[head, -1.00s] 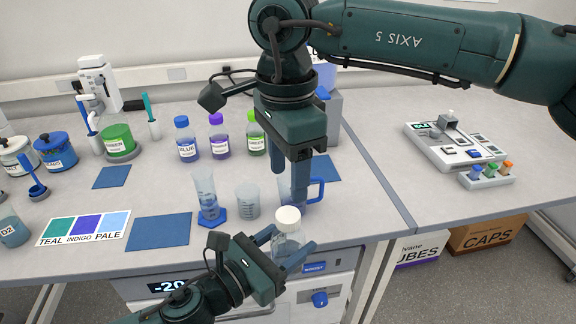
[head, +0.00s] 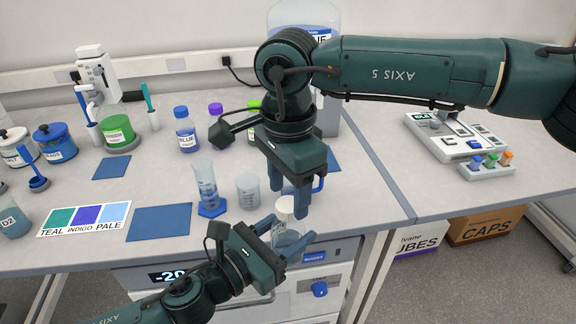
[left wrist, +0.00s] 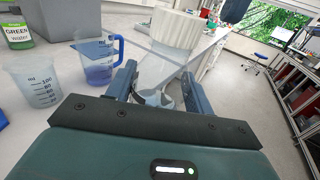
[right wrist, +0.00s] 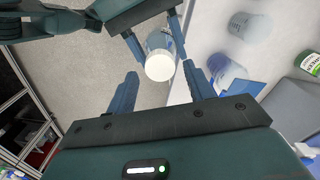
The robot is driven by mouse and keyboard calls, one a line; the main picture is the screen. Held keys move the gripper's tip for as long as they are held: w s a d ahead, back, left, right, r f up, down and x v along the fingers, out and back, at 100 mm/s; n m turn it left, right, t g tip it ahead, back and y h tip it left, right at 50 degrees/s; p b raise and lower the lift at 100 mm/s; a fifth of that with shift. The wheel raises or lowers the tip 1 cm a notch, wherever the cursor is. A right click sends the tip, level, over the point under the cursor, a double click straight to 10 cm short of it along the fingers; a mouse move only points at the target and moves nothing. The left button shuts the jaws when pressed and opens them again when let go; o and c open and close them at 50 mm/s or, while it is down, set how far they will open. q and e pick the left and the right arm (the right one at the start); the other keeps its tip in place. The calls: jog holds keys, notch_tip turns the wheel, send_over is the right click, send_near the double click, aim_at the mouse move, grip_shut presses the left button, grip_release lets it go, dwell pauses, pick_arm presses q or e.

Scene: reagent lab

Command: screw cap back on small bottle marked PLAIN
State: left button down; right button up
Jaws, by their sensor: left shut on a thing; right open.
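A small clear bottle (head: 288,238) is held upright between the fingers of my left gripper (head: 289,236), in front of the bench edge. A white cap (head: 285,204) sits at its top; whether it is threaded tight cannot be told. The left wrist view shows the cap's ridged side (left wrist: 175,28) close up. My right gripper (head: 289,198) is just above, fingers pointing down. In the right wrist view the round cap top (right wrist: 160,66) lies between its open fingertips (right wrist: 161,74), apparently ungripped. The bottle's marking is not readable.
On the bench behind stand a graduated cylinder (head: 204,183), a beaker (head: 248,190) and a blue-handled mug (head: 318,184). A blue mat (head: 158,223) and a colour card (head: 84,219) lie to the left. A machine (head: 446,143) is at the right.

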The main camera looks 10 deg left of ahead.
aim_at(288, 232)
jog(key=shift+f, duration=1.15)
jog(key=shift+c, duration=0.5)
jog(key=c, duration=0.9)
jog(key=m, duration=1)
jog(key=shift+m, duration=0.3)
jog(key=m, duration=0.4)
jog(key=o, duration=1.2)
jog(key=shift+c, duration=0.2)
